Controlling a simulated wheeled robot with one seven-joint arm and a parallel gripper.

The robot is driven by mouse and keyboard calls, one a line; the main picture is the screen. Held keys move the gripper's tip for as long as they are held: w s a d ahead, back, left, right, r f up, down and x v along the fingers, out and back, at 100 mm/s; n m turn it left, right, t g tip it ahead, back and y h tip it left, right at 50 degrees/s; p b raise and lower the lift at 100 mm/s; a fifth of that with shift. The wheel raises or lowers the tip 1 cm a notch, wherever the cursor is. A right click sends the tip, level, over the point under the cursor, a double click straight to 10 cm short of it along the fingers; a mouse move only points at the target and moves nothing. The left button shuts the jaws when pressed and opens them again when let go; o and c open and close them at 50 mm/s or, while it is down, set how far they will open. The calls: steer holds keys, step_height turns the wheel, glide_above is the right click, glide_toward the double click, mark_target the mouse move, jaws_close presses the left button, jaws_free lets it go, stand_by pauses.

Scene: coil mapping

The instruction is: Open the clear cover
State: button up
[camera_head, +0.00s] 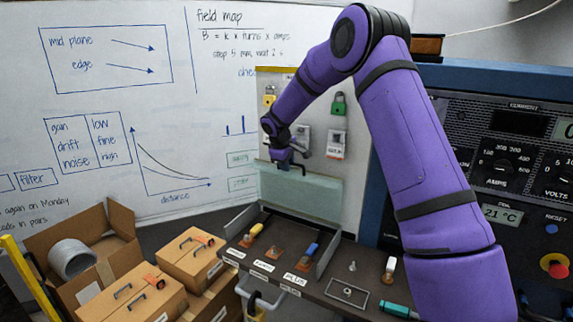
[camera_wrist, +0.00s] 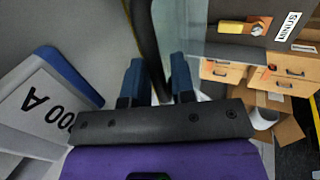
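The clear cover (camera_head: 305,190) is a pale green see-through panel. In the head view it stands raised at the back of a dark, low-walled terminal box (camera_head: 322,262). My gripper (camera_head: 281,158) is at the cover's upper edge. In the wrist view my two blue fingers (camera_wrist: 158,75) are apart, and a dark bar runs between or behind them; I cannot tell whether they touch it. The see-through panel also shows in the wrist view (camera_wrist: 178,30), just right of the fingers.
A padlock board (camera_head: 352,120) stands behind. The dark control panel (camera_head: 520,150) is at right. Cardboard boxes (camera_head: 190,262) fill the lower left.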

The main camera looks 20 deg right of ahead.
steer(key=shift+o, duration=1)
steer(key=v, duration=1)
steer(key=shift+r, duration=0.35)
steer(key=shift+s+a, duration=0.1)
steer(key=shift+s, duration=0.05)
